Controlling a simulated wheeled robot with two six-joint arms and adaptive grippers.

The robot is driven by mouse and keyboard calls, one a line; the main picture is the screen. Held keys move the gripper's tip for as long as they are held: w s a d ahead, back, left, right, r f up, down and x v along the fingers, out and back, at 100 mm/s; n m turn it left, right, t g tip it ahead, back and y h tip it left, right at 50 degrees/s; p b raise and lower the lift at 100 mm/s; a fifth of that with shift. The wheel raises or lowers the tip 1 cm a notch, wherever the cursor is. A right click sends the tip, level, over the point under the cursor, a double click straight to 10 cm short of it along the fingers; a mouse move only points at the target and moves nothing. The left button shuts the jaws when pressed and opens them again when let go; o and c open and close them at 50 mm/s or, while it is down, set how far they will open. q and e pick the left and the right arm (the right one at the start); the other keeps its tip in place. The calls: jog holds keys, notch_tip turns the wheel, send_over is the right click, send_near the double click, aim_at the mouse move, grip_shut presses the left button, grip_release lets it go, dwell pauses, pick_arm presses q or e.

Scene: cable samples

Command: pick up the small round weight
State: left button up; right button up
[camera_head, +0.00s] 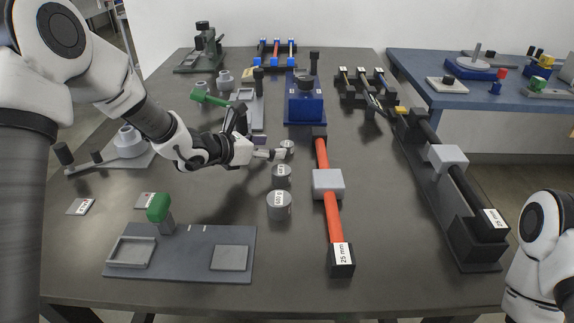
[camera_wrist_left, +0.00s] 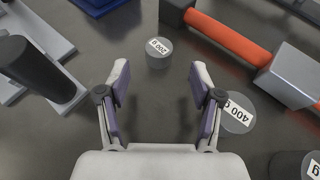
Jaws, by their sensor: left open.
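The small round weight (camera_head: 287,145) is a short grey cylinder standing on the dark table. It also shows in the left wrist view (camera_wrist_left: 158,58), with a white label that seems to read 200 g. My left gripper (camera_head: 271,148) is open and empty, just left of this weight. In the left wrist view its spread fingertips (camera_wrist_left: 160,82) point toward the weight, which lies a little beyond them and between their lines. The fingers do not touch it. My right arm shows at the lower right edge, but its gripper is out of view.
A 400 g weight (camera_wrist_left: 238,114) lies beside the right finger, and a larger weight (camera_head: 279,206) stands nearer. A red-orange bar with a grey block (camera_head: 328,184) lies to the right. A blue device (camera_head: 304,106) stands behind. A grey tray plate (camera_head: 180,252) lies in front.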

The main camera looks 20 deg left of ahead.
aim_at(287, 143)
pick_arm(q)
jog(key=x, duration=0.6)
jog(key=shift+w+d, duration=0.2)
jog(key=shift+w, duration=0.15)
jog(key=shift+s, duration=0.1)
jog(key=shift+c, duration=0.9)
grip_shut()
jog(key=shift+r+p, duration=0.3)
jog(key=shift+r, duration=0.25)
notch_tip(287, 143, up, 3)
jog(key=shift+f, duration=0.25)
jog(key=d, duration=0.5)
jog(key=w+d+r, duration=0.1)
jog(key=d, duration=0.4)
jog(key=d+b, duration=0.1)
jog(key=d, duration=0.4)
jog(key=shift+w+r, duration=0.15)
jog(key=shift+w, duration=0.2)
jog(key=shift+d+r, duration=0.1)
jog(key=shift+d, duration=0.35)
